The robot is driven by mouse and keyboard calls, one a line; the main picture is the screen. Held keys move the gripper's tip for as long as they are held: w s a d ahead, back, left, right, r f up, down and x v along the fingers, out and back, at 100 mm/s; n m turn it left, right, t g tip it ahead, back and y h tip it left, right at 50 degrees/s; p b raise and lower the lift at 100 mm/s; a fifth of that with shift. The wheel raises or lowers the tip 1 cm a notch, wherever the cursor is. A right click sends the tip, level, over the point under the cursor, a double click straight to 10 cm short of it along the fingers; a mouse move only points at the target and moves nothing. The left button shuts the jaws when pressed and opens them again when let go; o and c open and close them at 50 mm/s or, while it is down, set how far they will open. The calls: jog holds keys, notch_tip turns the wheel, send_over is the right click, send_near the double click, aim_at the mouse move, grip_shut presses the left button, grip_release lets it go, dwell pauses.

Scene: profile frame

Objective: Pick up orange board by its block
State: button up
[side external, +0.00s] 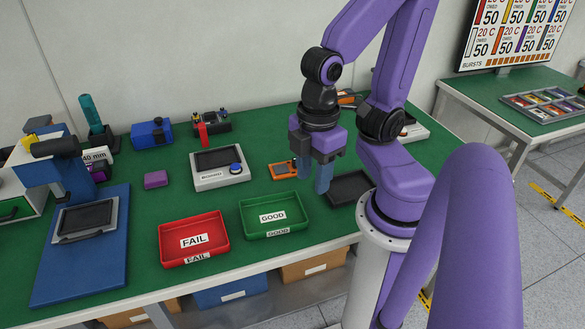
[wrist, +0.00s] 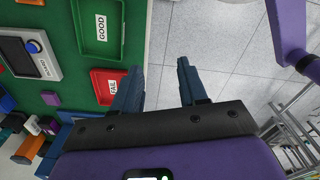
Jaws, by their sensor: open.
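A small orange board (side external: 283,170) lies on the green table (side external: 181,199), behind the green GOOD tray. Its block is too small to make out clearly. My gripper (side external: 312,184) is open and empty, its blue fingers pointing down just right of the board in the side view. The near finger may cover part of the board's right end. In the wrist view my open gripper (wrist: 159,68) shows pale floor between its fingers, and I cannot make out the orange board there.
The green GOOD tray (side external: 246,220) and red FAIL tray (side external: 166,240) stand at the front edge. A dark tray (side external: 343,192) lies right of my fingers. The white BOARD device (side external: 203,182) stands left of the orange board. A blue-based fixture (side external: 110,264) is far left.

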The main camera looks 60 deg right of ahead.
jog(key=shift+o, duration=1)
jog(key=w+d+f+m+t, duration=0.1)
jog(key=w+d+f+m, duration=0.2)
jog(key=w, duration=0.4)
jog(key=w+d+f+m, duration=0.2)
jog(key=w+d+m, duration=0.2)
jog(key=w, duration=0.3)
jog(key=w+d+f+m+t, duration=0.1)
jog(key=w+d+f+m, duration=0.2)
jog(key=w, duration=0.4)
jog(key=m+h, duration=0.3)
jog(key=m, duration=0.9)
send_near(289, 165)
jog(key=s+d+r, duration=0.1)
jog(key=s, duration=0.2)
jog(key=shift+x, duration=3.7)
